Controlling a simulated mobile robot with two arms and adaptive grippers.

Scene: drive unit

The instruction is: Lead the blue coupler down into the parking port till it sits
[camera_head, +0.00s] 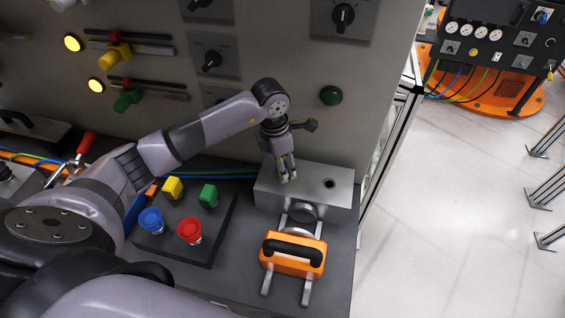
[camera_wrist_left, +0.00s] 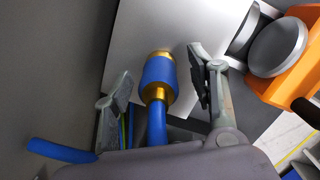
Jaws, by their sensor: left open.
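The blue coupler (camera_wrist_left: 158,74) with gold rings shows in the left wrist view, its gold end against the face of the pale grey block (camera_wrist_left: 190,22). How deep it sits in a port there is hidden. Its blue hose (camera_wrist_left: 156,124) runs back between my fingers. My left gripper (camera_wrist_left: 157,84) is open, one finger on each side of the coupler, with visible gaps. In the head view my left gripper (camera_head: 287,172) points down at the left part of the block (camera_head: 312,176) and hides the coupler. An open round hole (camera_head: 329,183) shows on the block's right part. My right gripper is out of view.
An orange unit with a black handle (camera_head: 293,253) sits on rails in front of the block. A dark pad with coloured buttons (camera_head: 180,250) lies to the left. The panel wall with knobs (camera_head: 260,60) rises close behind my arm.

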